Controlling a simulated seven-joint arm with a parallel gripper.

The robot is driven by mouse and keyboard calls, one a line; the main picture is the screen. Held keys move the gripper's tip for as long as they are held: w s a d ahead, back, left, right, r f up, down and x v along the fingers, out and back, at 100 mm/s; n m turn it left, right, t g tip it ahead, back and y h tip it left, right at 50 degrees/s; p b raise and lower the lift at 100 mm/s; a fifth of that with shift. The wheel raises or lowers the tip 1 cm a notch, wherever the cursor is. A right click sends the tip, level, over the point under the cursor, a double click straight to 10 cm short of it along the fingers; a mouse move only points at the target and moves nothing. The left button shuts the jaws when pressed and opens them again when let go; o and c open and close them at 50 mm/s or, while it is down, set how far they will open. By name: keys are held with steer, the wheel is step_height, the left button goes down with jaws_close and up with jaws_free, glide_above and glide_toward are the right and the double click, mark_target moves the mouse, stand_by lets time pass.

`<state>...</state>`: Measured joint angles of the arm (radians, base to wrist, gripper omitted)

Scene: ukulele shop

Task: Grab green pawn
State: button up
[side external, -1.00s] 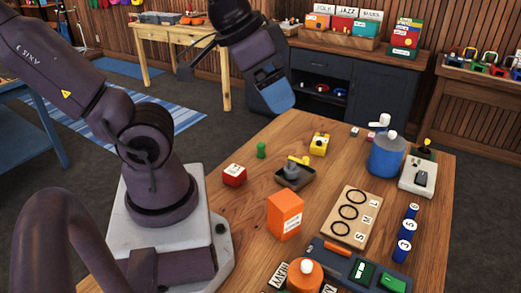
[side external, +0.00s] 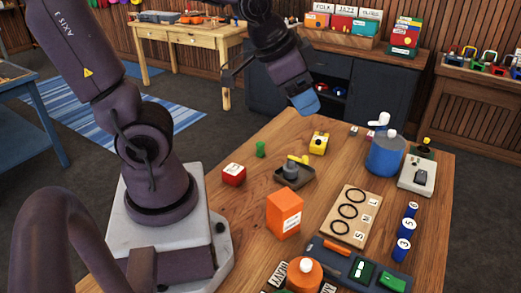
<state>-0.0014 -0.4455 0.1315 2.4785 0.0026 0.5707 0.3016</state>
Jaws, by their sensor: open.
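The green pawn (side external: 260,149) stands upright on the wooden table (side external: 330,170), near the table's back left edge, behind and to the right of a red block. My gripper (side external: 304,104) is above the back of the table, up and to the right of the pawn and well apart from it. It points down and to the right, with a blue part at its end. The gripper is open, and I see nothing held in it. The gap between its fingers is hard to make out from this view.
Near the pawn are a red block (side external: 233,174), a dark tray (side external: 294,175) and a yellow block (side external: 319,142). An orange box (side external: 284,214), a ring board (side external: 353,214) and a blue pot (side external: 385,155) stand farther off. Bare table surrounds the pawn.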

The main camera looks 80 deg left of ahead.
steer(key=w+a+f+m+y, duration=0.2)
steer(key=w+a+f+m, duration=0.1)
steer(key=w+a+f, duration=0.4)
steer(key=m+t+y, duration=0.3)
steer(key=m+y, duration=0.4)
steer(key=m, duration=1.2)
glide_above(259, 145)
steer(key=f, duration=1.5)
steer(key=shift+w+d+f, duration=0.2)
steer(key=shift+w, duration=0.05)
steer(key=m, duration=0.2)
steer(key=shift+s+a+m, duration=0.2)
steer(key=shift+s+m, duration=0.1)
steer(key=shift+m, duration=0.1)
steer(key=shift+f+m+t, duration=0.3)
steer(key=shift+f, duration=0.2)
step_height(259, 145, down, 3)
step_height(259, 145, down, 2)
steer(key=shift+f, duration=0.25)
steer(key=shift+f+x, duration=0.2)
steer(key=shift+x, duration=0.9)
steer(key=shift+w+a+f, duration=0.25)
steer(key=c, duration=1)
